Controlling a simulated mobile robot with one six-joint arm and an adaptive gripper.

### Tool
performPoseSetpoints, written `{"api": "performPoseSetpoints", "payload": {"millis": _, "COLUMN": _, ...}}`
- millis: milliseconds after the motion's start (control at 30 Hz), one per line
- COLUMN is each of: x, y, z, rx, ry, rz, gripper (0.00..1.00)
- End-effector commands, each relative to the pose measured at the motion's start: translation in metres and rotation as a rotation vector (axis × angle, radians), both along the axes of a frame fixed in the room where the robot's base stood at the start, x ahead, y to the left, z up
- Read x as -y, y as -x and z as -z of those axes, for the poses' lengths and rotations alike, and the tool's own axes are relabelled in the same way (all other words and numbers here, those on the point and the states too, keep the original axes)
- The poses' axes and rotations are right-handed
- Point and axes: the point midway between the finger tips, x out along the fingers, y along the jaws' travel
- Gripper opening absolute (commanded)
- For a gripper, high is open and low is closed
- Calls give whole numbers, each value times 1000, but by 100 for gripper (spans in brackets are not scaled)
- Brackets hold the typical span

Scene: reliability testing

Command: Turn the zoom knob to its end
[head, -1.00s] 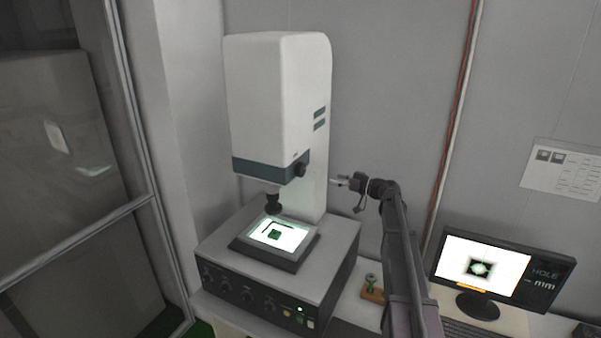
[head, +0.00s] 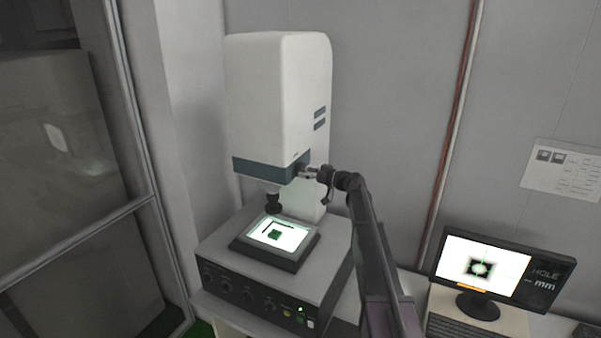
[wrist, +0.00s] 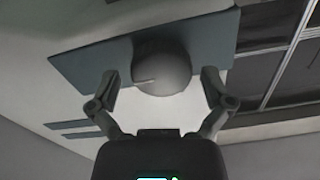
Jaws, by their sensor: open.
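The zoom knob (wrist: 162,67) is a dark round knob with a pale pointer line, on the blue-grey band of the white microscope (head: 277,100). In the wrist view my gripper (wrist: 160,82) is open, with one finger on each side of the knob. A small gap shows between the knob and each finger. In the head view my gripper (head: 306,172) is at the right side of the microscope head and hides most of the knob.
Below the head is the microscope base (head: 225,262) with a lit stage (head: 305,250) and a dark part on it. A monitor (head: 487,262) showing a hole image and a keyboard (head: 460,327) stand to the right. A glass partition (head: 75,262) is at the left.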

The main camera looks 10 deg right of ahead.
Motion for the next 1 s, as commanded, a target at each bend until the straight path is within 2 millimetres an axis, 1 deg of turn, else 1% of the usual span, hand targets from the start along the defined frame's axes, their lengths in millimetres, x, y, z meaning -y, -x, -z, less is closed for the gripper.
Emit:
{"api": "performPoseSetpoints", "payload": {"millis": 33, "x": -4, "y": -4, "z": 0, "rx": 0, "ry": 0, "rz": -1, "gripper": 100}}
{"api": "performPoseSetpoints", "payload": {"millis": 200, "x": -12, "y": -9, "z": 0, "rx": 0, "ry": 0, "rz": 0, "gripper": 100}}
{"api": "performPoseSetpoints", "payload": {"millis": 567, "x": -14, "y": -10, "z": 0, "rx": 0, "ry": 0, "rz": 1, "gripper": 100}}
{"api": "performPoseSetpoints", "payload": {"millis": 667, "x": -13, "y": -10, "z": 0, "rx": 0, "ry": 0, "rz": 1, "gripper": 73}}
{"api": "performPoseSetpoints", "payload": {"millis": 700, "x": -13, "y": -10, "z": 0, "rx": 0, "ry": 0, "rz": 1, "gripper": 61}}
{"api": "performPoseSetpoints", "payload": {"millis": 767, "x": -13, "y": -10, "z": 0, "rx": 0, "ry": 0, "rz": 1, "gripper": 44}}
{"api": "performPoseSetpoints", "payload": {"millis": 800, "x": -13, "y": -10, "z": 0, "rx": 0, "ry": 0, "rz": 1, "gripper": 32}}
{"api": "performPoseSetpoints", "payload": {"millis": 867, "x": -13, "y": -10, "z": 0, "rx": 0, "ry": 0, "rz": 1, "gripper": 31}}
{"api": "performPoseSetpoints", "payload": {"millis": 900, "x": -17, "y": -10, "z": 0, "rx": 0, "ry": 0, "rz": 1, "gripper": 31}}
{"api": "performPoseSetpoints", "payload": {"millis": 1000, "x": -15, "y": -10, "z": 0, "rx": -2, "ry": -3, "rz": 0, "gripper": 31}}
